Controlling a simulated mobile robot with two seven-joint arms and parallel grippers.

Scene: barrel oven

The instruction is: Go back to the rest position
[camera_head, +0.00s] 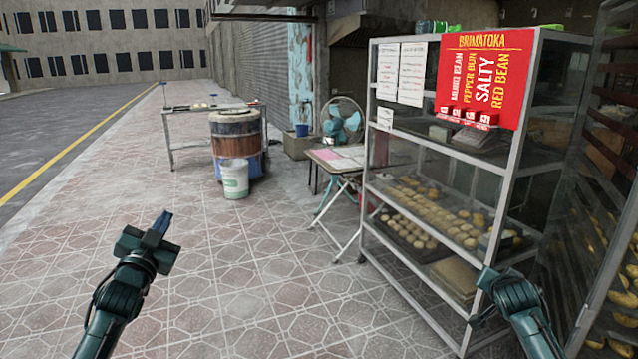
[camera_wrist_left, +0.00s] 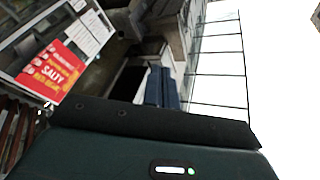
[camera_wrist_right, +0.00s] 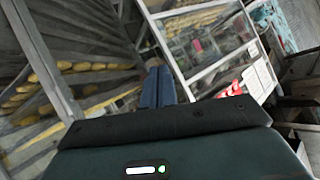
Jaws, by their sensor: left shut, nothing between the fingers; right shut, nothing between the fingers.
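My left gripper (camera_head: 162,222) is raised over the tiled pavement at the lower left of the head view. Its fingers are shut and empty, and they also show together in the left wrist view (camera_wrist_left: 162,88). My right gripper (camera_head: 484,296) is at the lower right, in front of the bakery shelf as seen from the head. Its blue fingers show shut with nothing between them in the right wrist view (camera_wrist_right: 157,87). The barrel oven (camera_head: 238,142) stands farther off on the pavement, well apart from both grippers.
A metal shelf (camera_head: 519,105) with trays of buns and a red sign (camera_head: 484,75) stands at the right, close to my right arm. A white bucket (camera_head: 235,180), a folding table (camera_head: 340,158) and a fan (camera_head: 341,120) are farther back. The tiled pavement (camera_head: 250,275) ahead is clear.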

